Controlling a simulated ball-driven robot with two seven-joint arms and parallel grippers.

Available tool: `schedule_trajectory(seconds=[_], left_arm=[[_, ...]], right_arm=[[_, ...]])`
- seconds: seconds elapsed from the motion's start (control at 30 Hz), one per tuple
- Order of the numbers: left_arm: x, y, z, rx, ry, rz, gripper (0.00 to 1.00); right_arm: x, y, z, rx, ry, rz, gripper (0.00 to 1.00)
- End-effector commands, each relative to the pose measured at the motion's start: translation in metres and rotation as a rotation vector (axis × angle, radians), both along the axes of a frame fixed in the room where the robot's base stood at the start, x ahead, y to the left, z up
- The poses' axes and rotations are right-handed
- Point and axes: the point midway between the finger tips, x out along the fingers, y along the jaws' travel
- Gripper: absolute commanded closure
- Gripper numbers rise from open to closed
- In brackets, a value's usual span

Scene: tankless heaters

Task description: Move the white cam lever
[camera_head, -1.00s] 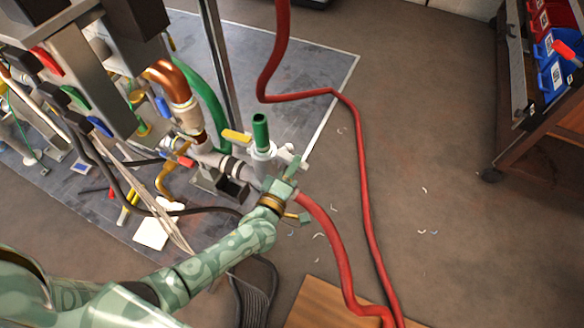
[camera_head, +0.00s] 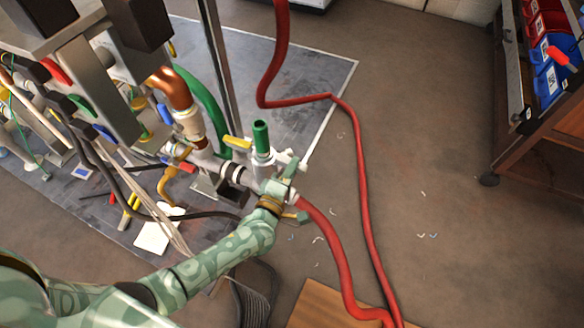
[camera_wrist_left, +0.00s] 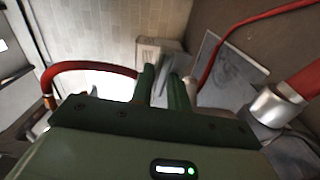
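A grey-white pipe fitting with a green-topped stub (camera_head: 261,138) stands at the middle of the head view. A small white lever-like piece (camera_head: 300,163) sticks out at its right side; I take it for the white cam lever. My left gripper (camera_head: 297,193) is at the fitting's hose end, with one finger above and one below the joint. Its fingers also show in the wrist view (camera_wrist_left: 163,90), apart, with a pale grey piece beyond the gap. Whether a finger touches the lever I cannot tell. My right gripper is out of view.
A red hose (camera_head: 335,243) runs from the fitting to the lower right; another red hose length (camera_head: 362,190) passes beside it. A yellow handle (camera_head: 237,142) is close left of the stub. A shelf with bins (camera_head: 549,80) stands at the right. Floor between is mostly clear.

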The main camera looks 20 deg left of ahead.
Motion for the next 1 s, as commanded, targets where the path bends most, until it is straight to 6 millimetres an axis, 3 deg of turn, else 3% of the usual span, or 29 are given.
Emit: schedule_trajectory(seconds=[0.37,0.47,0.67,0.8,1.0], left_arm=[[-0.003,0.0,0.001,0.003,0.0,0.0,0.76],[-0.012,0.001,0.002,0.003,-0.001,0.001,0.76],[-0.059,0.002,0.006,0.002,-0.001,-0.001,0.76],[-0.099,0.004,0.005,0.003,-0.001,-0.001,0.76],[-0.142,0.005,0.002,0.001,0.0,0.0,0.76]], right_arm=[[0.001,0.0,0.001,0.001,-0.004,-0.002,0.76],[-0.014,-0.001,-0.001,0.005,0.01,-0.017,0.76],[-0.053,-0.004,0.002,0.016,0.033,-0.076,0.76],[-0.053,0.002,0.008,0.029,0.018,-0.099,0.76],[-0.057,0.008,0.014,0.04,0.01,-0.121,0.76]])
